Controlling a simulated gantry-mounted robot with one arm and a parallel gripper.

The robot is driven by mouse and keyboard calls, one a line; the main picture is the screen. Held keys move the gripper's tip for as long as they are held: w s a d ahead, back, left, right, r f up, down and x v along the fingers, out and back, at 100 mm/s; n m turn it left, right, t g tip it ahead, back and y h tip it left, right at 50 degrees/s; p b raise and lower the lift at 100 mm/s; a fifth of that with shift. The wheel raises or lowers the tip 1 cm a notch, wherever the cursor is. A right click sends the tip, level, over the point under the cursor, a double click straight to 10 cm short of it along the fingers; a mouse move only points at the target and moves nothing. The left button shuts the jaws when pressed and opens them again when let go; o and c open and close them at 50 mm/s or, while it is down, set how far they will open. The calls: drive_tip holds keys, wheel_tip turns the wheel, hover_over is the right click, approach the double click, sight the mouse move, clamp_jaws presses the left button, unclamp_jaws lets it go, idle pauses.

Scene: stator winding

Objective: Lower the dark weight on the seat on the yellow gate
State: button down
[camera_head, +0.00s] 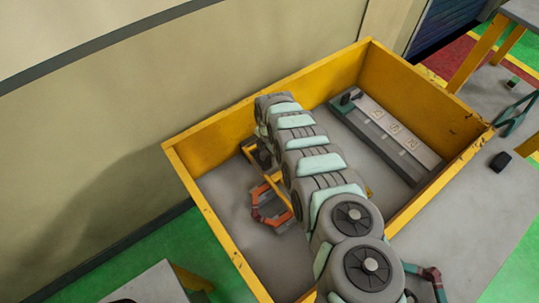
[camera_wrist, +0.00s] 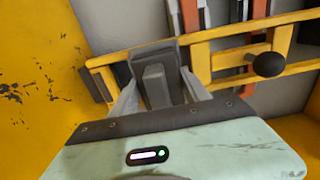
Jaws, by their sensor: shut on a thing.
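The yellow gate (camera_wrist: 228,53) runs across the wrist view as two bars with short crosspieces. It also shows in the head view (camera_head: 262,172), partly behind my arm. My gripper (camera_wrist: 160,78) is at the gate's left part, its two pale fingers closed around a dark grey block, which looks like the dark weight (camera_wrist: 152,54). The block overlaps the gate bars in the picture. I cannot tell whether it touches the gate, and the seat under it is hidden. In the head view my arm covers the gripper.
A black ball knob (camera_wrist: 268,64) sits on the gate to the right. A yellow-walled tray (camera_head: 232,258) surrounds the work, its wall close by on the left (camera_wrist: 35,75). An orange-and-grey ring (camera_head: 256,213) and a grey lettered box (camera_head: 388,138) are inside the tray.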

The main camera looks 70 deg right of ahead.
drive_tip(key=shift+r, duration=0.1)
drive_tip(key=shift+c, duration=2.2)
unclamp_jaws()
drive_tip(key=shift+o, duration=0.4)
drive_tip(key=o, duration=0.3)
drive_tip(key=shift+r+p, duration=3.7)
drive_tip(key=shift+r, duration=0.8)
